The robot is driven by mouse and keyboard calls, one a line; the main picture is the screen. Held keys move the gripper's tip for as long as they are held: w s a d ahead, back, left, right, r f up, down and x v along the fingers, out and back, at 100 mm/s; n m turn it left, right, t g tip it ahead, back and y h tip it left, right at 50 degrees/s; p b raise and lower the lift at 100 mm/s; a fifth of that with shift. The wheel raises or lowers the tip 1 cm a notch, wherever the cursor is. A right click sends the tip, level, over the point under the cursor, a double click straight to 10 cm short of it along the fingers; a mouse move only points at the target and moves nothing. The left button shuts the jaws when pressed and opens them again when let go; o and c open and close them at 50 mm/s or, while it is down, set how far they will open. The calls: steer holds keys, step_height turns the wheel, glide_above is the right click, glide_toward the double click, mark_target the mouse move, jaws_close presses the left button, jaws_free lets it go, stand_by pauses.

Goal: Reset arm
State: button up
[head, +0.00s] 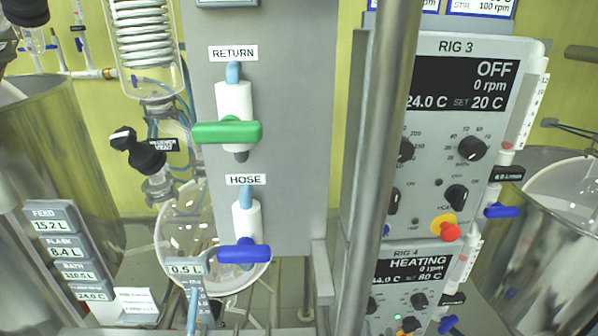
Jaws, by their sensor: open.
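My gripper and arm do not show in the head view. A grey panel carries a valve labelled RETURN with a green handle (228,132) lying level across a white body. Below it, a valve labelled HOSE has a blue handle (243,252), also lying about level. To the right stands the RIG 3 control box (470,130), whose display reads OFF, 0 rpm, 24.0 C, set 20 C. Below it the RIG 4 box (412,285) reads HEATING, 0 rpm, set 60 C.
A thick metal pole (383,150) stands in front, partly hiding both boxes. A glass coil condenser (145,45) and a round flask (185,235) sit left of and behind the panel. Steel vessels (60,130) stand at left and right (545,235). Readout tags (62,245) are at lower left.

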steer(key=s+r+n+g, duration=0.1)
steer(key=s+r+n, duration=0.2)
steer(key=s, duration=1.5)
steer(key=s+r+n+g, duration=0.2)
steer(key=s+r, duration=0.5)
steer(key=s, duration=1.1)
steer(key=shift+s+d+r+n+y, duration=0.2)
steer(key=shift+d+n+y, duration=0.1)
steer(key=shift+n, duration=0.4)
steer(key=shift+f, duration=0.1)
